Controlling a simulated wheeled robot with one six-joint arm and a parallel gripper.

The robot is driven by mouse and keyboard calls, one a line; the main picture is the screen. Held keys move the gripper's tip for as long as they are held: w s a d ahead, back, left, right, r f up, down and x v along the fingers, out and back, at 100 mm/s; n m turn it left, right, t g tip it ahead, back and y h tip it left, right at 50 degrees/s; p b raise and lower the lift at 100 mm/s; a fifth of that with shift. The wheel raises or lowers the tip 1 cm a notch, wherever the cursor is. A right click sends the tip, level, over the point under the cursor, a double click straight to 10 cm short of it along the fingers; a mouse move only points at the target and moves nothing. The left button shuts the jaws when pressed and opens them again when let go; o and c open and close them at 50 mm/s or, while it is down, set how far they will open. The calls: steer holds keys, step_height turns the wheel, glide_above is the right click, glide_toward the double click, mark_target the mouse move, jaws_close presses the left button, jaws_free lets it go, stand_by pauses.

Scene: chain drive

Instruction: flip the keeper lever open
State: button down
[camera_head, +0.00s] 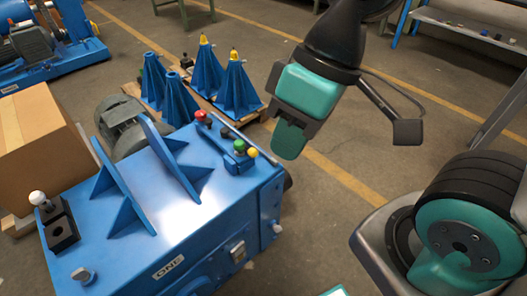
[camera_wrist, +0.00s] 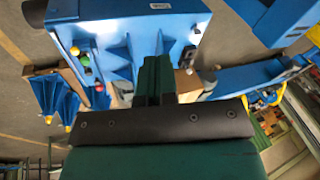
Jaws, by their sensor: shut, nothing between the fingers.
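The blue machine housing (camera_head: 200,210) marked ONE fills the lower left of the head view, with two upright triangular fins on top. On its top are a red knob (camera_head: 200,115), a green knob (camera_head: 239,146) and a yellow knob (camera_head: 252,152), and a white ball knob (camera_head: 37,197) stands at a black block (camera_head: 60,230) on the left. I cannot tell which is the keeper lever. My gripper (camera_head: 289,142) is shut and empty, to the right of the coloured knobs in the picture.
A cardboard box (camera_head: 38,145) stands left of the housing, with a grey motor (camera_head: 128,127) behind it. Several blue pyramid stands (camera_head: 205,75) sit on a pallet beyond. Open concrete floor (camera_head: 330,210) lies to the right.

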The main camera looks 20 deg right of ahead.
steer(key=m+t+h+b, duration=0.65)
steer(key=h+b, duration=0.25)
steer(key=b, duration=1.8)
glide_toward(246, 158)
steer(key=a+v, duration=0.1)
steer(key=v, duration=0.3)
steer(key=shift+w+d+f+g, duration=0.1)
steer(key=shift+w+d+g, duration=0.15)
steer(key=shift+w+d, duration=0.1)
steer(key=shift+f+h, duration=0.1)
steer(key=shift+h, duration=0.2)
steer(key=b+x, duration=0.2)
steer(key=x, duration=0.8)
